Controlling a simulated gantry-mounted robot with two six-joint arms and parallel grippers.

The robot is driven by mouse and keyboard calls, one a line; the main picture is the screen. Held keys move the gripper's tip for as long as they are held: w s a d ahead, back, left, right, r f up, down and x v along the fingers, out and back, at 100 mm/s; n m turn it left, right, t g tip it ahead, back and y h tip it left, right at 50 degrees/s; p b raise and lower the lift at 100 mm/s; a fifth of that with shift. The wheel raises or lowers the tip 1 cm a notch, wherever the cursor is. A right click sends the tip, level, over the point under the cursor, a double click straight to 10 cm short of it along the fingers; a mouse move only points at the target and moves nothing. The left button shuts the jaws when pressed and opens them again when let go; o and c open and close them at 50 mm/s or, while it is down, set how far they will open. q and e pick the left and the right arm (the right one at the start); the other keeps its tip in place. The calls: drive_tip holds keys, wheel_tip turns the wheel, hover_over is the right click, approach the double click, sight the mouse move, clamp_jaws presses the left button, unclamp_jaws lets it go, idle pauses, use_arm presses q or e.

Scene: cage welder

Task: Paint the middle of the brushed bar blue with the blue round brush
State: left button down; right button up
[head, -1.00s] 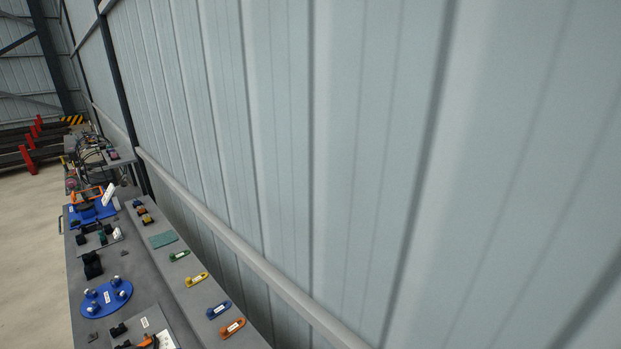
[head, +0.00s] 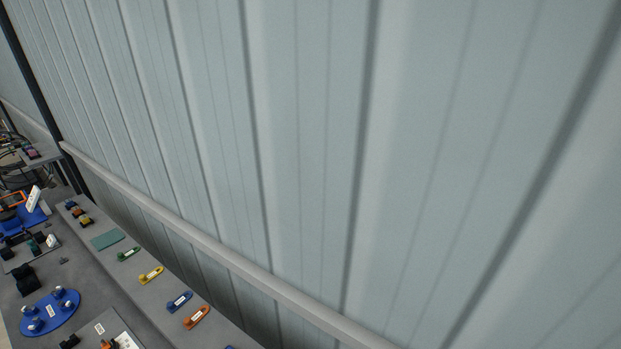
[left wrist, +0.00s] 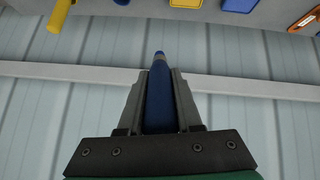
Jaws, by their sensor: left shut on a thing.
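My left gripper (left wrist: 158,78) is seen from behind in the left wrist view. Its jaws are shut on a slim blue brush (left wrist: 160,100), which lies lengthwise between the fingers. The brush's narrow blue tip shows just beyond the fingertips, above a greyish band. Neither gripper shows in the head view, and my right gripper is in no view. I cannot make out the brushed bar in either view.
A grey bench (head: 85,300) fills the head view's lower left. Its raised ledge carries green (head: 128,254), yellow (head: 151,274), blue (head: 179,301) and orange (head: 196,317) holders. A round blue stand (head: 50,312) sits lower. A corrugated wall (head: 300,130) rises close behind.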

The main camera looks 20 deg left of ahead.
use_arm(q)
drive_tip(key=s+d+r+m+h, duration=0.2)
drive_tip(key=s+d+r+m, duration=0.1)
drive_tip(key=d, duration=0.3)
drive_tip(key=shift+s+d+g, duration=0.15)
drive_tip(key=shift+d+g, duration=0.25)
